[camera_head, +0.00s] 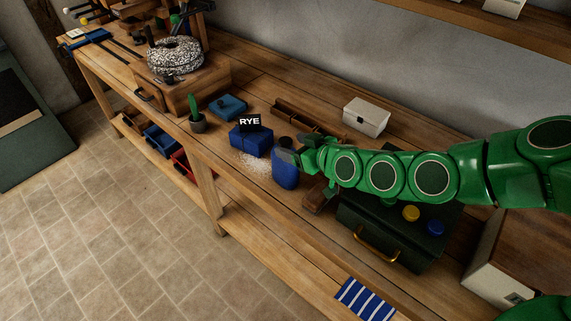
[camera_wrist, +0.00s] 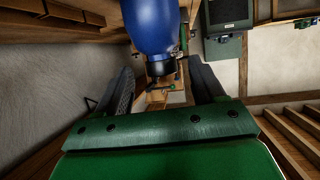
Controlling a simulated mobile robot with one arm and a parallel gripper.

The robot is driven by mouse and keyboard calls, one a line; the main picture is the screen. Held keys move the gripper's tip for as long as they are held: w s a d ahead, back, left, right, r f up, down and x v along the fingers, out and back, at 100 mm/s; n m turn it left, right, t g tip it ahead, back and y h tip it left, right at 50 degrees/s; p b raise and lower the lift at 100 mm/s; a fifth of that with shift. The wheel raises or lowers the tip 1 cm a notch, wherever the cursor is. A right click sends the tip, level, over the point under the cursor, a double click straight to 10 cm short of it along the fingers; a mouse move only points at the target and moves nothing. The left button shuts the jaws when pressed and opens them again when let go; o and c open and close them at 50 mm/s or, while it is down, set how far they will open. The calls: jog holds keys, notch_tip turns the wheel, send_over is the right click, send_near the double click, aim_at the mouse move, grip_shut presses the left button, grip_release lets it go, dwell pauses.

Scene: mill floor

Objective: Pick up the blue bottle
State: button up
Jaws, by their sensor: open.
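The blue bottle (camera_head: 285,174) stands upright on the wooden workbench (camera_head: 262,93), with a dark cap on top. In the wrist view the bottle (camera_wrist: 152,24) appears cap-down at the top centre, its black cap between my two fingers in the picture. My gripper (camera_head: 297,157) is open and empty, at the bottle's upper right side in the head view. Its dark fingers (camera_wrist: 163,76) show left and right of the cap in the wrist view. I cannot tell whether a finger touches the bottle.
A blue box (camera_head: 250,141) with a RYE sign (camera_head: 250,122) and spilled grains is left of the bottle. A dark green case (camera_head: 385,245) lies right, under my arm. A white box (camera_head: 367,116) and brown wooden pieces (camera_head: 300,118) lie behind. A potted cactus (camera_head: 197,115) stands further left.

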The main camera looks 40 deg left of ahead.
aim_at(288, 143)
jog(key=shift+r+x, duration=0.15)
jog(key=shift+x, duration=0.6)
jog(key=shift+r+x, duration=0.15)
jog(key=shift+x, duration=1.8)
jog(key=shift+s, duration=0.1)
grip_shut()
